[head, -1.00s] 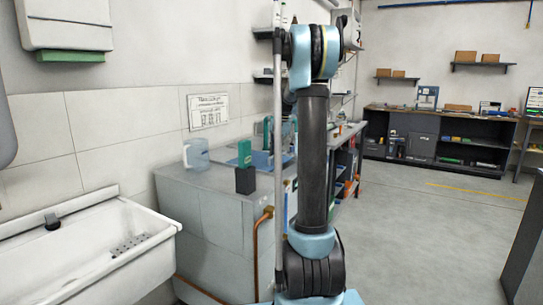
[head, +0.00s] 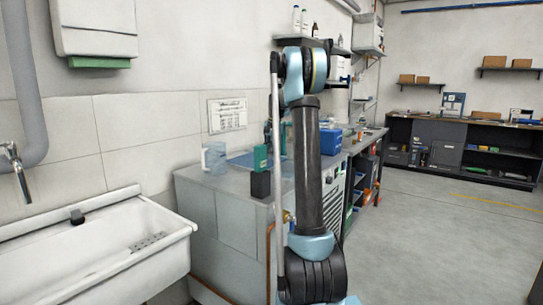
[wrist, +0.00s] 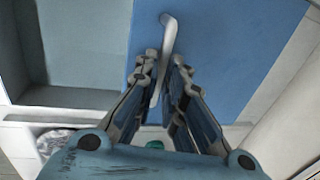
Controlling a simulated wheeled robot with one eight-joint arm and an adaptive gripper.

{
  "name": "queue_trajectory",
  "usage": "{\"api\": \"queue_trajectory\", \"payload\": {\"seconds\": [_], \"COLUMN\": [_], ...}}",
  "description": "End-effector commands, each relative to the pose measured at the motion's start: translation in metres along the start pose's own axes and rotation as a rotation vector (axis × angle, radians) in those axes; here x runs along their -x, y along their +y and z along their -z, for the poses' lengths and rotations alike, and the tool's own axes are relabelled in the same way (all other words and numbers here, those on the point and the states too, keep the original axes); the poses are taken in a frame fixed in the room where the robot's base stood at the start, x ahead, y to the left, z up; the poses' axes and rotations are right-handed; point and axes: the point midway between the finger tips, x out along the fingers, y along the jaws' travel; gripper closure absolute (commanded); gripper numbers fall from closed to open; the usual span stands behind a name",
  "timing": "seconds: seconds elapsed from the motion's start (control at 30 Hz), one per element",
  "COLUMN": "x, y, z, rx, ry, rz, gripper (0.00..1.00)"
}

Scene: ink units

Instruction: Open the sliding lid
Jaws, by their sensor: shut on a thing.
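In the wrist view a flat blue panel (wrist: 225,45), which looks like the sliding lid, fills the upper middle. A pale curved bar, its handle (wrist: 170,28), stands out against it and runs down between my fingers. My gripper (wrist: 165,62) is shut on this handle, with one finger on each side. The lower part of the handle is partly hidden by the fingers. In the head view my arm stands upright in the middle, and I cannot make out the gripper or the handle there.
A white sink (head: 95,250) stands at the left. A blue box (head: 330,142) is farther back. Open floor (head: 440,240) lies to the right.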

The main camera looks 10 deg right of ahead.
Motion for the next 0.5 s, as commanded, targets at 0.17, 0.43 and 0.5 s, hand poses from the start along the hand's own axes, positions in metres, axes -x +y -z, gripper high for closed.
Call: {"api": "queue_trajectory", "payload": {"seconds": [0.17, 0.43, 0.5], "x": [0.0004, 0.0004, 0.0003], "y": [0.0008, 0.0008, 0.0008], "z": [0.0025, 0.0015, 0.0013], "rx": [-0.002, -0.001, -0.001], "ry": [0.005, 0.003, 0.003], "rz": [0.000, 0.000, 0.000], "gripper": [1.00, 0.70, 0.70]}}
